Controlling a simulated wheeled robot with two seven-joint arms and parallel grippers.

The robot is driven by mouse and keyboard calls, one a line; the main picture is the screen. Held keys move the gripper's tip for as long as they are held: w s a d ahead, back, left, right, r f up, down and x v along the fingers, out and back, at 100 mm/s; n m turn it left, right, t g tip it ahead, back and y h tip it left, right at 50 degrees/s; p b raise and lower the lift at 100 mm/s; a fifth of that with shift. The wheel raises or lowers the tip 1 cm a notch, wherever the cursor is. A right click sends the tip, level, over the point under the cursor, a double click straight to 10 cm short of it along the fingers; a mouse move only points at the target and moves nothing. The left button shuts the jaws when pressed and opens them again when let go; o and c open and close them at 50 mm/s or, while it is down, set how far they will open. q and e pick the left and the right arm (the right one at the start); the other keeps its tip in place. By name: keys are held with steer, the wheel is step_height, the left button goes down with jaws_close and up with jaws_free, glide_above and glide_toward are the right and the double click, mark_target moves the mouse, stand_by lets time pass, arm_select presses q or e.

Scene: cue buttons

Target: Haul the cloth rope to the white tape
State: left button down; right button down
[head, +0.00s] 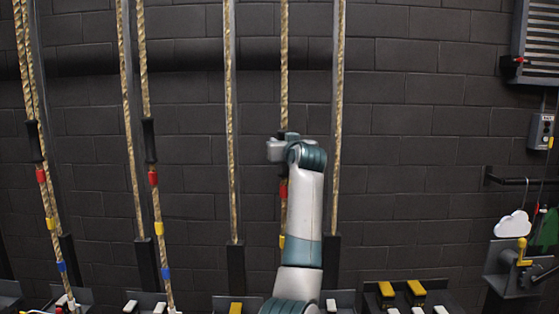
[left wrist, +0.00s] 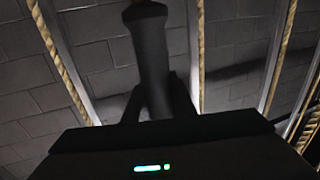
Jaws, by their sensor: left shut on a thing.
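Several tan ropes hang in front of the wall. The middle rope (head: 284,60) runs down behind my left gripper (head: 280,148), with red tape (head: 283,190) and yellow tape (head: 282,242) below it. In the left wrist view a black sleeve (left wrist: 152,50) stands upright between the fingers of my left gripper (left wrist: 155,100), which is shut on it. My arm hides part of this rope. I cannot make out white tape on it. No cloth marking is readable. My right gripper is not in view.
Ropes on the left (head: 137,170) have black sleeves (head: 150,140) and red, yellow and blue tape. Low panels with white and yellow buttons (head: 387,289) line the bottom. A crank (head: 522,252) and a white cloud shape (head: 513,224) are at right.

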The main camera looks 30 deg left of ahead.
arm_select(q)
step_height(320, 180, up, 4)
steer(key=shift+f, duration=0.25)
steer(key=shift+r+p, duration=0.3)
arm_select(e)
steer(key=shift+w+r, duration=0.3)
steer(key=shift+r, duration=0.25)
arm_select(q)
steer(key=shift+f, duration=0.1)
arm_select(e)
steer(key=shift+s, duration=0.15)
arm_select(q)
steer(key=c, duration=1.5)
jaws_free()
